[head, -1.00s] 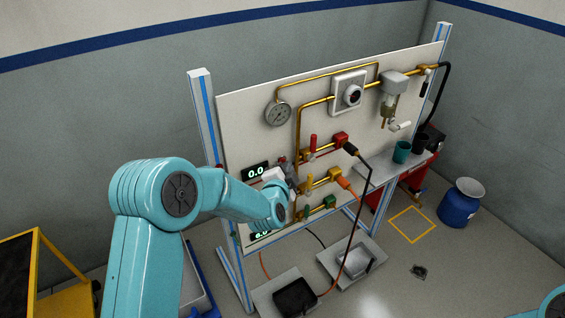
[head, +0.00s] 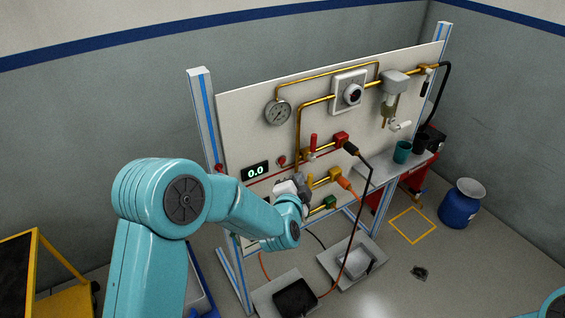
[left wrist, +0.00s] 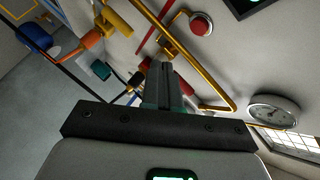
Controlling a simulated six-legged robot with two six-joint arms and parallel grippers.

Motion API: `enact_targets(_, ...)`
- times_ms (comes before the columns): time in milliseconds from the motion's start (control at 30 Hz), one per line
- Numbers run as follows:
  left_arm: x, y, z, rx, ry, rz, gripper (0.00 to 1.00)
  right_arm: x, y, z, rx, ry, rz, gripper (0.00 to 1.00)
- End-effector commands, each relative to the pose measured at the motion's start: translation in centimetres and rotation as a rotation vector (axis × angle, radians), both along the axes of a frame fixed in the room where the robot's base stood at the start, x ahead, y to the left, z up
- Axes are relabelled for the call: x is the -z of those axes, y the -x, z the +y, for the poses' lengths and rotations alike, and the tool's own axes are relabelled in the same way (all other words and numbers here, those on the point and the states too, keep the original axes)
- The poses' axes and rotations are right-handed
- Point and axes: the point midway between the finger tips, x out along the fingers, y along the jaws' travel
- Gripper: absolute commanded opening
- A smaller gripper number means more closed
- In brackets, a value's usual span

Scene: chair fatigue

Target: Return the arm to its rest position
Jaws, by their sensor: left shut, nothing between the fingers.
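My left arm (head: 160,215) comes in from the left in the head view and bends down toward the white panel. My left gripper (head: 304,183) is in front of the panel, near the lower yellow fitting, and partly hidden by its own wrist. In the left wrist view its fingers (left wrist: 158,85) are together with nothing between them. The panel's pipes and fittings show beyond the fingers. My right gripper is not in view; only a bit of my teal right arm (head: 553,305) shows at the lower right corner.
The panel (head: 240,120) carries a gauge (head: 278,112), brass pipes, a red valve handle (head: 313,142) and a display (head: 255,171). Hoses hang to trays (head: 294,297) on the floor. A shelf with a teal cup (head: 402,152) and a blue drum (head: 460,205) stand right. A yellow-framed cart is left.

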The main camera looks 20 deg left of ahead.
Motion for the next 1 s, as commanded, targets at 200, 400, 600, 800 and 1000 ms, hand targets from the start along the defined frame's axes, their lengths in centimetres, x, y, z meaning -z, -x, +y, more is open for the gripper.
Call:
enact_targets(200,0.0,0.2,-0.2,0.0,0.0,0.0,0.0,0.0,0.0,0.0,0.0,0.0,0.0,0.43)
enact_targets(400,0.0,0.2,-0.2,0.0,0.0,0.0,0.0,0.0,0.0,0.0,0.0,0.0,0.0,0.43)
enact_targets(600,1.7,0.4,1.5,-0.029,-0.002,0.031,0.0,0.0,0.0,0.0,0.0,0.0,0.0,0.43)
enact_targets(800,13.6,6.9,2.8,-0.003,0.066,0.325,0.0,0.0,0.0,0.0,0.0,0.0,0.0,0.43)
enact_targets(1000,23.9,19.7,-0.9,-0.064,0.512,0.759,0.0,0.0,0.0,0.0,0.0,0.0,0.0,0.43)
